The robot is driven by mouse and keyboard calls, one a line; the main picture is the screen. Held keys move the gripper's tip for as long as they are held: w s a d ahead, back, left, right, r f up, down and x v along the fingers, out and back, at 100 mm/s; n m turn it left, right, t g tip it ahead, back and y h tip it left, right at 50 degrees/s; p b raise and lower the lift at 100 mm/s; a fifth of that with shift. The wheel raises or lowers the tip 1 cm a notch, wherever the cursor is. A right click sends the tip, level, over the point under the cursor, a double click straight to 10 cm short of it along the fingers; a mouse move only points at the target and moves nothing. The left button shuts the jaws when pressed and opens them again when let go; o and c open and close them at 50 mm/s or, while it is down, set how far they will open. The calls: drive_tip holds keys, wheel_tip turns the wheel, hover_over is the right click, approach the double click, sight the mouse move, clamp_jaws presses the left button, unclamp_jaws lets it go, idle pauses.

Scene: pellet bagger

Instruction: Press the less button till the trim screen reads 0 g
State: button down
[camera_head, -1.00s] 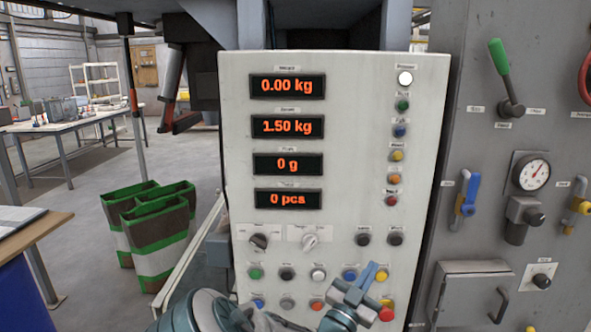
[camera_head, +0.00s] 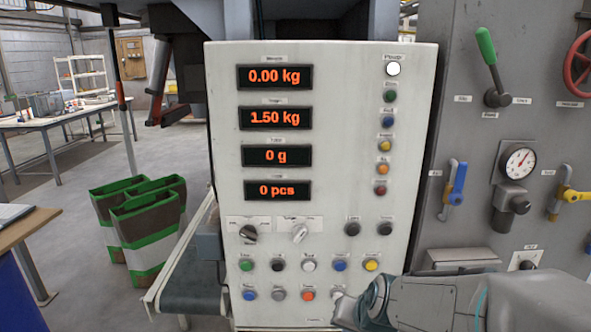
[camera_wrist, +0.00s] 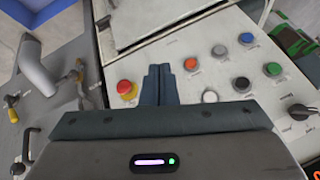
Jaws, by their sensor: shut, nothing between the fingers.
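The trim screen (camera_head: 276,155) appears to be the third display down on the white panel and reads 0 g; its small label is blurred. Two black buttons, one on the left (camera_head: 352,229) and one on the right (camera_head: 384,228), sit side by side below the coloured column. I cannot read which button is the less button. My gripper (camera_wrist: 158,72) is shut and empty in the wrist view, its fingertips over the panel between the red mushroom button (camera_wrist: 125,87) and an orange button (camera_wrist: 191,64). I cannot tell whether they touch. In the head view my arm covers the panel's lower right corner.
Other displays read 0.00 kg (camera_head: 275,76), 1.50 kg (camera_head: 275,118) and 0 pcs (camera_head: 277,190). Two selector knobs (camera_head: 249,232) and rows of coloured buttons (camera_head: 340,264) crowd the lower panel. A grey cabinet with valves (camera_head: 455,183) stands right. Green-rimmed sacks (camera_head: 145,235) stand left.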

drive_tip(key=s+d+r+n+g+h, duration=0.1)
drive_tip(key=s+d+r, duration=0.1)
drive_tip(key=s, duration=0.4)
drive_tip(key=s+d+r+n+g, duration=0.1)
drive_tip(key=s+r+n+g, duration=0.1)
drive_tip(key=s, duration=0.4)
drive_tip(key=shift+s+d+h, duration=0.4)
idle(1.6)
